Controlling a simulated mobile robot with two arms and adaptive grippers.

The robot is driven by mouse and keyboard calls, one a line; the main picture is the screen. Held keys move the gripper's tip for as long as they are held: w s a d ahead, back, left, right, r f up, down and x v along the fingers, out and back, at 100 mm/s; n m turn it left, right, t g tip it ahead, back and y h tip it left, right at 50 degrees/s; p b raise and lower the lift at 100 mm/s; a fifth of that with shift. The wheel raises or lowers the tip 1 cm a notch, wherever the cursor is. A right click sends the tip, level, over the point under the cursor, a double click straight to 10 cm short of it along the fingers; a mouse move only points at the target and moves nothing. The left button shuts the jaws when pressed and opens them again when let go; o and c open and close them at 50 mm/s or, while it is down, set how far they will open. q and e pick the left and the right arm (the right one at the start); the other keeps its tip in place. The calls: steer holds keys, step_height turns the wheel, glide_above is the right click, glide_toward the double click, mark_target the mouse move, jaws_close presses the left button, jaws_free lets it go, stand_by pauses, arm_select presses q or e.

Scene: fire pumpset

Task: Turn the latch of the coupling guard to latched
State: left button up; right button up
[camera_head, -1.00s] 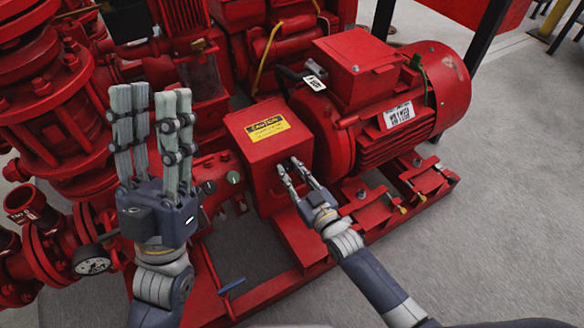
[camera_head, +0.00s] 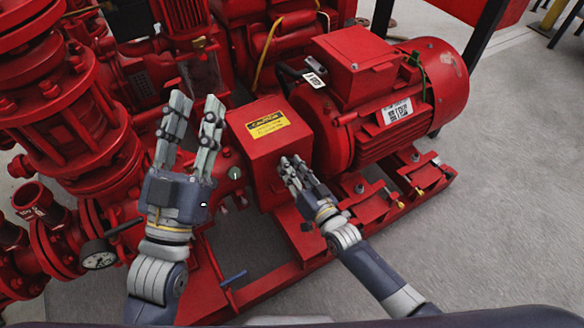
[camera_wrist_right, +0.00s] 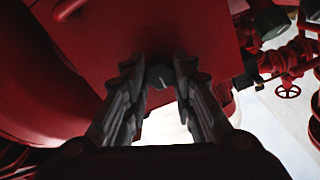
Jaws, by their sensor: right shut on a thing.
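The coupling guard (camera_head: 250,112) is a red box with a yellow caution label, between the pump side and the motor in the head view. My right gripper (camera_head: 290,160) is at the guard's right-hand side face. In the right wrist view, a small dark latch knob (camera_wrist_right: 160,76) with a light mark sits between the tips of my right gripper (camera_wrist_right: 159,80), which is shut on it. The fingers hide the latch in the head view. Its exact turn angle is hard to tell. My left gripper (camera_head: 196,98) is open and empty, raised to the left of the guard, fingers pointing up.
The large red motor (camera_head: 370,90) stands right of the guard. Red pipes and a pressure gauge (camera_head: 98,254) are at the left. A blue-handled lever (camera_head: 232,278) is low by the base frame. Grey floor (camera_head: 480,220) at the right is clear.

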stand_by(0.3)
steer(key=o, duration=1.1)
steer(key=shift+c, duration=0.2)
steer(key=v, duration=1.2)
